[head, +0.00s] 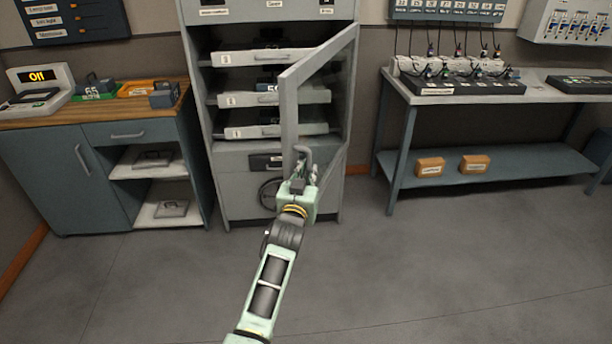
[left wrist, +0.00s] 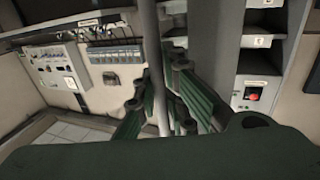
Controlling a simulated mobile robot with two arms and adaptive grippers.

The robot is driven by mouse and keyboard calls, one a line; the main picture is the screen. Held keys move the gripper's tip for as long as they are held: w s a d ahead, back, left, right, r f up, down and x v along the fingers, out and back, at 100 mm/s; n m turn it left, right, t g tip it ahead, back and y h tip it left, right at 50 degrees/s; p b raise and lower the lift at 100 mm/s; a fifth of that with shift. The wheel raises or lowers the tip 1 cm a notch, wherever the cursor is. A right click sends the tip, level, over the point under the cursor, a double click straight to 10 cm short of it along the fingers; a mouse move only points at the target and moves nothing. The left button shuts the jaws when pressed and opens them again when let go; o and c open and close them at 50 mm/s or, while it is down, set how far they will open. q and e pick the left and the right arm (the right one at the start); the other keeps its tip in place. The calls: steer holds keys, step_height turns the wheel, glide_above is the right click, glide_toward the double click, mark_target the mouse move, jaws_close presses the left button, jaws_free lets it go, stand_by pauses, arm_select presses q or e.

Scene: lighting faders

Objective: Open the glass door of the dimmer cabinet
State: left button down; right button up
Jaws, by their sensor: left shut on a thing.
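The dimmer cabinet (head: 231,165) stands in the middle of the head view, grey, with several dimmer units on its shelves. Its glass door (head: 326,80) is swung well open toward me, hinged on the cabinet's right side. My left gripper (head: 303,172) is shut on the door handle (head: 303,153), a grey bar on the door's free edge. In the left wrist view the gripper's fingers (left wrist: 166,105) close around the upright bar (left wrist: 152,60). Part of the handle is hidden by the fingers. My right gripper is not in view.
A blue cupboard with a wooden top (head: 150,108) stands to the left. A workbench (head: 425,99) with plugged cables stands to the right, with two small boxes on its lower shelf. The floor (head: 400,260) in front is clear.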

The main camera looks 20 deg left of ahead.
arm_select(q)
steer(key=shift+s+a+f, duration=0.1)
steer(key=shift+s+f, duration=0.05)
steer(key=shift+f, duration=0.45)
steer(key=c, duration=2.3)
jaws_free()
steer(key=shift+o, duration=1.1)
steer(key=shift+s+r, duration=0.25)
steer(key=shift+r, duration=0.25)
steer(key=shift+w, duration=0.1)
steer(key=shift+s+f, duration=0.1)
steer(key=shift+s, duration=0.15)
steer(key=s+d, duration=0.1)
steer(key=s, duration=1)
steer(key=shift+s+d, duration=0.25)
steer(key=shift+d, duration=0.1)
